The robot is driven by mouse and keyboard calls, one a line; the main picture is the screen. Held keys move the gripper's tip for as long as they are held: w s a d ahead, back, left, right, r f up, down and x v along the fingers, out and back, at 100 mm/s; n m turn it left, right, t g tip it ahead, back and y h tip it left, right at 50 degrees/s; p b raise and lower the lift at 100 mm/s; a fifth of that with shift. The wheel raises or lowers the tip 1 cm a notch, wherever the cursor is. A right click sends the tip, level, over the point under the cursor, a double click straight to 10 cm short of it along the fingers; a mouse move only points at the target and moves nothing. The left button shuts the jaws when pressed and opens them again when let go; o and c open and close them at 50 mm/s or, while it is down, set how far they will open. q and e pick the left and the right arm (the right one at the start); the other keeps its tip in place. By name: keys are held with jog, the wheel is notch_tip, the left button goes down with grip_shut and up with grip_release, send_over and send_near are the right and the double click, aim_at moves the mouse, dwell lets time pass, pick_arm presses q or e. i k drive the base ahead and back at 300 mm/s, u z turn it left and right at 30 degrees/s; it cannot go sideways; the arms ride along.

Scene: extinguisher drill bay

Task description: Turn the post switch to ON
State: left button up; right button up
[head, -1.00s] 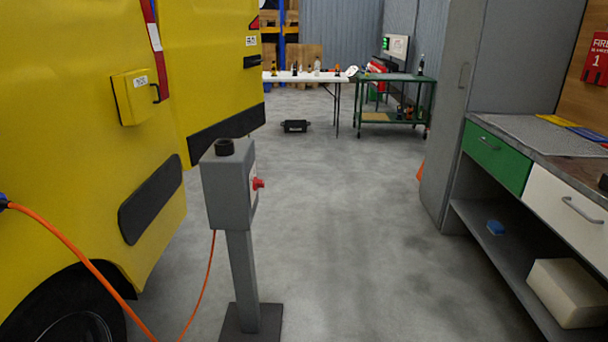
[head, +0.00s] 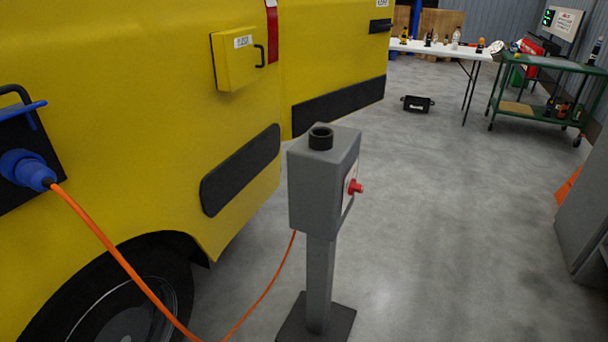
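The post switch is a grey box (head: 313,195) on a grey post (head: 320,285) with a dark base plate (head: 317,322), standing beside the yellow vehicle. A red switch knob (head: 355,187) sticks out of the box's right-hand face, which I see at a steep angle. The knob's ON or OFF setting is not readable. A black round socket (head: 321,138) is on top of the box. Neither of my grippers shows in the head view.
The yellow vehicle (head: 130,130) fills the left side. An orange cable (head: 120,262) runs from its blue plug (head: 28,170) down past the post. A white table (head: 440,49) and green cart (head: 540,105) stand at the back. The floor right of the post is clear.

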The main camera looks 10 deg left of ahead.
aim_at(353, 186)
jog(key=u, duration=0.05)
jog(key=k, duration=1.15)
jog(key=z, duration=0.75)
jog(key=i, duration=0.85)
jog(key=u, duration=0.55)
jog(key=i, duration=0.65)
jog(key=u, duration=0.8)
jog(key=i, duration=0.55)
jog(key=u, duration=0.05)
